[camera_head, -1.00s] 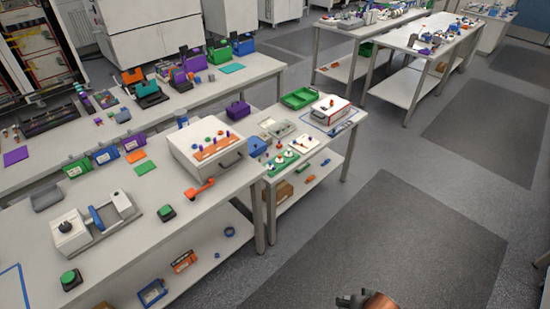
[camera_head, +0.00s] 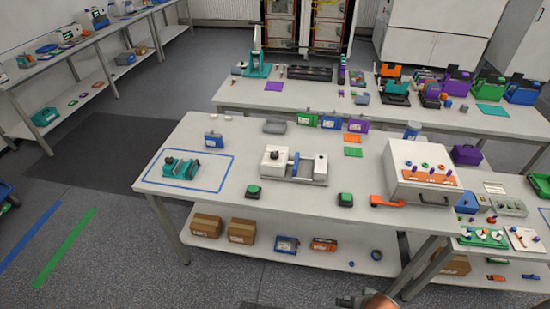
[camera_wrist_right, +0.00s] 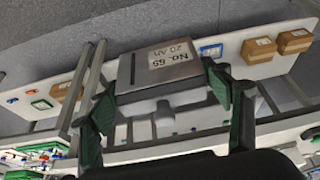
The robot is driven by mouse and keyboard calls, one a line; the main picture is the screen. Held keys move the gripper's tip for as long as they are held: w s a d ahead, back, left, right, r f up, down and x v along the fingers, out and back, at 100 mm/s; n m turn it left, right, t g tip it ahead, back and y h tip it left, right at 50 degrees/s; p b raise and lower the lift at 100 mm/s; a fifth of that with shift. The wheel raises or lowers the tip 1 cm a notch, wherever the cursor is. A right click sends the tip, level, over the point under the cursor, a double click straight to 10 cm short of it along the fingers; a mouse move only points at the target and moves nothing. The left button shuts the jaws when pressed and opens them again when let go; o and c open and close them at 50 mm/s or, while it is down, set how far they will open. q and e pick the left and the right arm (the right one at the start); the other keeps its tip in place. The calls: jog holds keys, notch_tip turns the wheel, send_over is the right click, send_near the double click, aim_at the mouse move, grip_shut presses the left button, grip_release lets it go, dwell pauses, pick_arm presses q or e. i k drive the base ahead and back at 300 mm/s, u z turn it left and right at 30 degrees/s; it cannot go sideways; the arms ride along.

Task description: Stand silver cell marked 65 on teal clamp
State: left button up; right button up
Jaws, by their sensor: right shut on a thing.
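The silver cell (camera_wrist_right: 160,75) is a flat box with a white label reading "No. 65, 20 Ah". My right gripper (camera_wrist_right: 165,97) is shut on it in the right wrist view, its green fingers at the cell's two sides. The cell is held in the air, with tables behind it. The teal clamp (camera_head: 190,168) sits inside a blue tape outline at the left end of the near table in the head view. The cell does not show there. Part of my arm shows at the bottom edge. My left gripper is not in view.
The near table (camera_head: 240,200) also carries a white and grey fixture (camera_head: 293,166), a blue block (camera_head: 213,139), green buttons and a white box (camera_head: 422,175). Its lower shelf holds cardboard boxes (camera_head: 241,231). The floor left of the table is clear.

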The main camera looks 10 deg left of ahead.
aim_at(182, 170)
jog(key=u, duration=1.55)
